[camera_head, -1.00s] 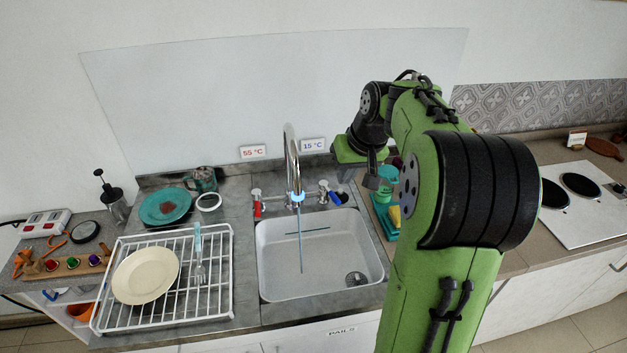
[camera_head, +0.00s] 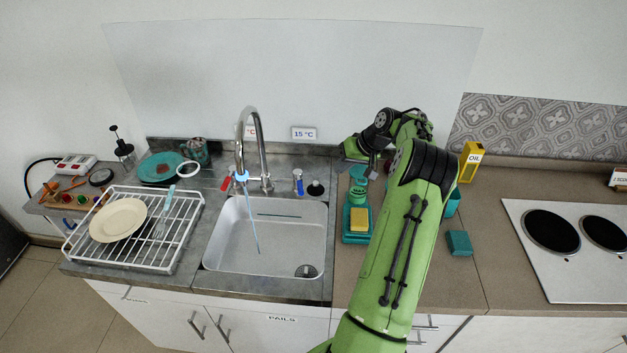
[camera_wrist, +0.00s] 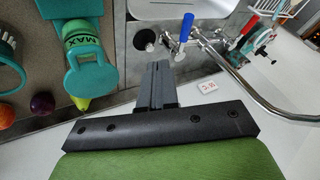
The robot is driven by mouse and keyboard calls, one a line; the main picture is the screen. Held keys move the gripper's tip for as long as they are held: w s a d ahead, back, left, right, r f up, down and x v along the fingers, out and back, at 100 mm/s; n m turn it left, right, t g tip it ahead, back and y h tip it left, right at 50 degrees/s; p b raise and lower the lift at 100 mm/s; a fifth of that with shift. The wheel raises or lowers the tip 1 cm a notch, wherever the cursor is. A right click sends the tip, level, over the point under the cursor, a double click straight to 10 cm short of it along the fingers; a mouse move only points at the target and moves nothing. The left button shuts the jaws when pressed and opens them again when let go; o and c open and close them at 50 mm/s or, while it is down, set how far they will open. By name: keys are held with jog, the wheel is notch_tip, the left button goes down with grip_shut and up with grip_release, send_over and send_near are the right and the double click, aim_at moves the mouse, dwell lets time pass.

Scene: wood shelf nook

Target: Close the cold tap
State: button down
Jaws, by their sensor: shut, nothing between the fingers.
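The cold tap has a blue lever (camera_head: 299,184) and stands right of the curved chrome spout (camera_head: 262,145), below the 15 °C label (camera_head: 304,133). A thin bluish stream (camera_head: 251,220) runs from the spout into the sink (camera_head: 222,258). In the wrist view the blue lever (camera_wrist: 185,27) shows beyond my fingertips, apart from them. My gripper (camera_wrist: 158,70) is shut and empty. In the head view it hangs right of the cold tap, above the counter near the green bottle, with its fingertips hard to make out.
The hot tap's red lever (camera_head: 226,183) is left of the spout. A teal caddy with a yellow sponge (camera_head: 359,219) and a green bottle (camera_wrist: 85,55) stand close to my gripper. A dish rack (camera_head: 185,225) is at left, an oil carton (camera_head: 470,162) and hob (camera_head: 590,280) at right.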

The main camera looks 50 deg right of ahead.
aim_at(301, 188)
jog(key=w+a+f, duration=0.4)
jog(key=w+f, duration=0.3)
jog(key=f, duration=0.1)
jog(key=shift+w+a+f+p, duration=0.3)
jog(key=shift+w+f+p, duration=0.05)
jog(key=shift+f+p, duration=0.05)
jog(key=a+b, duration=0.1)
jog(key=w+a+m+b, duration=0.1)
jog(key=shift+a+m+h+b, duration=0.2)
jog(key=shift+m+h+b, duration=0.1)
jog(key=shift+h, duration=0.1)
